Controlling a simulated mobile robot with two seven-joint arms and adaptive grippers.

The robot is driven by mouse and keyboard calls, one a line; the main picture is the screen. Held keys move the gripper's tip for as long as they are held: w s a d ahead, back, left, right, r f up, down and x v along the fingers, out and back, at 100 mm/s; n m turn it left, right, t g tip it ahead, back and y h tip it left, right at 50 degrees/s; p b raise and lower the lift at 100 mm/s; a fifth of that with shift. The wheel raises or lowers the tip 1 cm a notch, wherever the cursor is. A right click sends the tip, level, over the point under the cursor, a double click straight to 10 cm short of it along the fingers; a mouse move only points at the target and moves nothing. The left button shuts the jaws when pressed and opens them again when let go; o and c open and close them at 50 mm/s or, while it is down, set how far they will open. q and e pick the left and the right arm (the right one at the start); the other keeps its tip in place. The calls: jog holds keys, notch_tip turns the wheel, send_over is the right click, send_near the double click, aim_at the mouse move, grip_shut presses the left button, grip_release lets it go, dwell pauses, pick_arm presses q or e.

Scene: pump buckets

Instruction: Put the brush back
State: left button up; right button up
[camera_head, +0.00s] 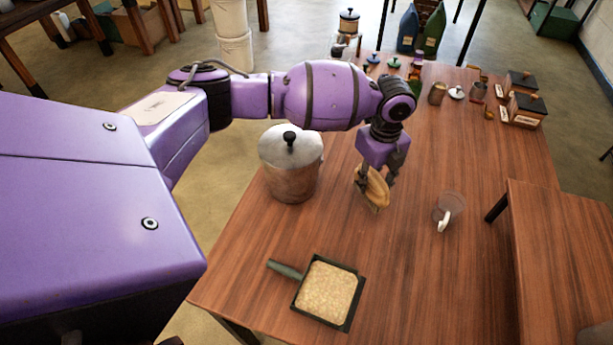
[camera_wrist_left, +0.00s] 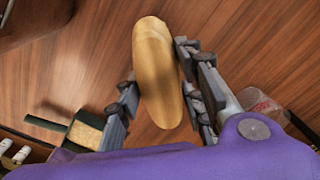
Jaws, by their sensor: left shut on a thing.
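The brush (camera_head: 373,190), with a tan wooden rounded back, is between the fingers of my left gripper (camera_head: 377,181) over the middle of the wooden table. It also shows in the left wrist view (camera_wrist_left: 157,75), with a finger on each side. My left gripper is shut on it. I cannot tell whether its underside touches the table, and its bristles are hard to make out. A dark dustpan (camera_head: 357,306) full of pale grains lies near the front edge, its handle toward the left. My right gripper is in neither view.
A metal canister with a lid (camera_head: 291,170) stands left of the brush. A clear cup (camera_head: 449,207) with a white handle is to the right. Jars and boxes (camera_head: 524,108) crowd the table's far end. A second wooden surface (camera_head: 565,260) is at right.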

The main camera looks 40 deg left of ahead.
aim_at(370, 188)
pick_arm(q)
jog(key=shift+w+f, duration=0.1)
jog(key=shift+f, duration=1.55)
jog(key=shift+f, duration=0.15)
jog(key=o, duration=1.3)
notch_tip(370, 188, up, 12)
jog(key=shift+r, duration=0.25)
